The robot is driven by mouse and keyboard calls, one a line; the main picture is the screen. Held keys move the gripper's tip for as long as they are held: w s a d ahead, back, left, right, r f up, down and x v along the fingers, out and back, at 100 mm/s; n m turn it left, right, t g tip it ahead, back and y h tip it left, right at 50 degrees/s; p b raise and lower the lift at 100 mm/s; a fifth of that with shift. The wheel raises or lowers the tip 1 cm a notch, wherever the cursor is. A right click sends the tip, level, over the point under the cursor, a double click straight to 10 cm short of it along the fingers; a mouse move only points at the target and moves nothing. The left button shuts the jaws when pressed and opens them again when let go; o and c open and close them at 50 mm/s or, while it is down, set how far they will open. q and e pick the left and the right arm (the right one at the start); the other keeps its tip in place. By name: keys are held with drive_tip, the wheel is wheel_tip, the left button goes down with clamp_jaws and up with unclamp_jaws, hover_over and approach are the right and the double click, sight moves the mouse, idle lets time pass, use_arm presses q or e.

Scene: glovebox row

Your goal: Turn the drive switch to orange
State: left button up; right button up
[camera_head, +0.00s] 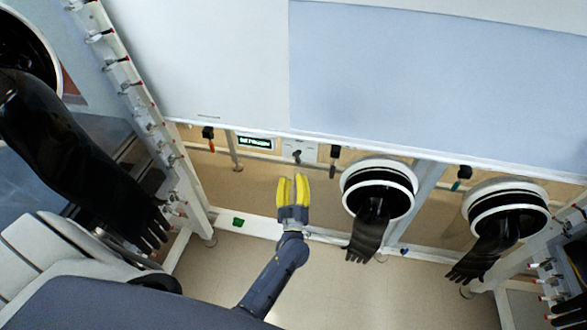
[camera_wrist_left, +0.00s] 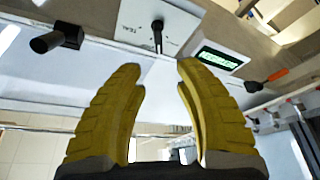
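The drive switch, a small black knob (camera_head: 297,154), sits on a white plate (camera_head: 307,146) under the glovebox front edge. The left wrist view shows the black knob (camera_wrist_left: 157,36) on its pale plate, with small lettering of which "TEAL" seems readable. The knob's narrow end points down in that picture. My left gripper (camera_head: 293,177) has two yellow fingers, apart and empty, below the switch in the head view. In the left wrist view the open fingertips (camera_wrist_left: 160,68) are just below the knob, not touching it. My right gripper is not in view.
A green-lit display (camera_head: 255,142) sits left of the switch. Black handles hang nearby, one orange-tipped (camera_head: 208,139), one plain (camera_head: 334,158), one teal-tipped (camera_head: 462,176). Glove ports (camera_head: 378,190) with black gloves stand to the right. A rail (camera_head: 245,222) runs below.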

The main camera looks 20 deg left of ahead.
use_arm(q)
drive_tip(key=shift+v, duration=1.15)
